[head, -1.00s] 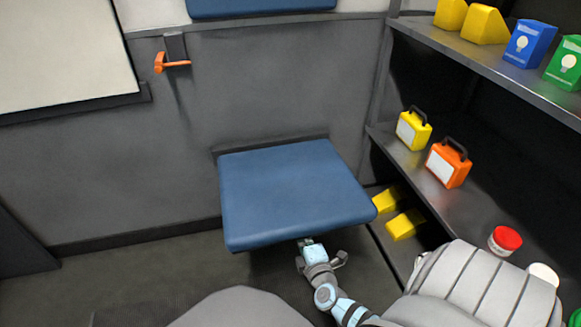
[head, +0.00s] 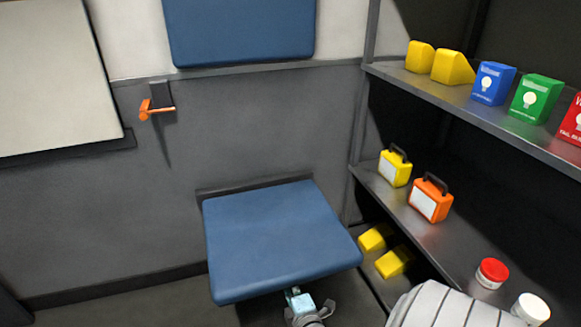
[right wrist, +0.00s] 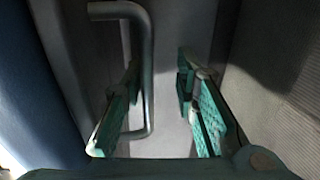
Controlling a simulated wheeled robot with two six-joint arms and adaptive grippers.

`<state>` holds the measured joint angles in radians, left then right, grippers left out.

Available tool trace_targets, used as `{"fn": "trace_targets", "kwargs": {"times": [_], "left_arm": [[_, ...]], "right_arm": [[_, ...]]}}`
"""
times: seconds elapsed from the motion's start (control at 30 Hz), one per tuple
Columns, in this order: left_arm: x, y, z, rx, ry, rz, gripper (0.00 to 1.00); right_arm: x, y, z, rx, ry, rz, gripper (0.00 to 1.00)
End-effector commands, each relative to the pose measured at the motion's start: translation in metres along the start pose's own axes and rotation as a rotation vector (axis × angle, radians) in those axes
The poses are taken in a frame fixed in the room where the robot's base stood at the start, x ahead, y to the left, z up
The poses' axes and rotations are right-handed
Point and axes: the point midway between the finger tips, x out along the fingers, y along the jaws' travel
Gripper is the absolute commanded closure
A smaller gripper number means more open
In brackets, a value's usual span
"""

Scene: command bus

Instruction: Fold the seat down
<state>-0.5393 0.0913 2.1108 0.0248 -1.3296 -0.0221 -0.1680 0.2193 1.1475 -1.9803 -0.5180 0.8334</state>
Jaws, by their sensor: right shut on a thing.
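The blue seat (head: 280,240) sticks out from the grey wall in the head view, its cushion lying about flat. Its blue side also shows along the left of the right wrist view (right wrist: 45,90). My right gripper (head: 298,296) is at the seat's front edge, partly hidden under it. In the right wrist view, a bent metal handle (right wrist: 148,75) runs between the fingers of my right gripper (right wrist: 160,110), close to the left one. The gripper is shut on this handle, though the fingers look well apart. My left gripper is not in view.
A blue back pad (head: 240,30) is on the wall above. An orange lever (head: 155,110) is on the wall at left. Shelves (head: 430,90) at right hold boxes, an orange case (head: 431,199) and a red-lidded jar (head: 491,273). Floor left of the seat is clear.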

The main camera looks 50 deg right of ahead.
Motion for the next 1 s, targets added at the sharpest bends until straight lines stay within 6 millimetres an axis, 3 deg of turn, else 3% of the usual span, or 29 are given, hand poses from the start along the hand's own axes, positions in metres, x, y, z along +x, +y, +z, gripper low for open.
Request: {"fn": "trace_targets", "kwargs": {"times": [0.03,0.33,0.7,0.83,1.0], "left_arm": [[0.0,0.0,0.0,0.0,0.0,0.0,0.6],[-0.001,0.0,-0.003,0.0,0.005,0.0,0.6],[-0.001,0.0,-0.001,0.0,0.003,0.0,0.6],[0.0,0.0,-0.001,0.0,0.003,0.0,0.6],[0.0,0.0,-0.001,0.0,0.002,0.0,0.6]], "right_arm": [[0.006,0.01,0.0,0.002,0.0,0.02,0.83],[-0.004,0.01,0.0,0.004,0.001,0.023,0.83],[-0.101,0.004,-0.001,0.0,0.002,0.008,0.83],[-0.118,0.003,-0.002,-0.001,0.003,0.009,0.83],[-0.122,0.003,-0.001,-0.002,0.002,0.009,0.83]]}}
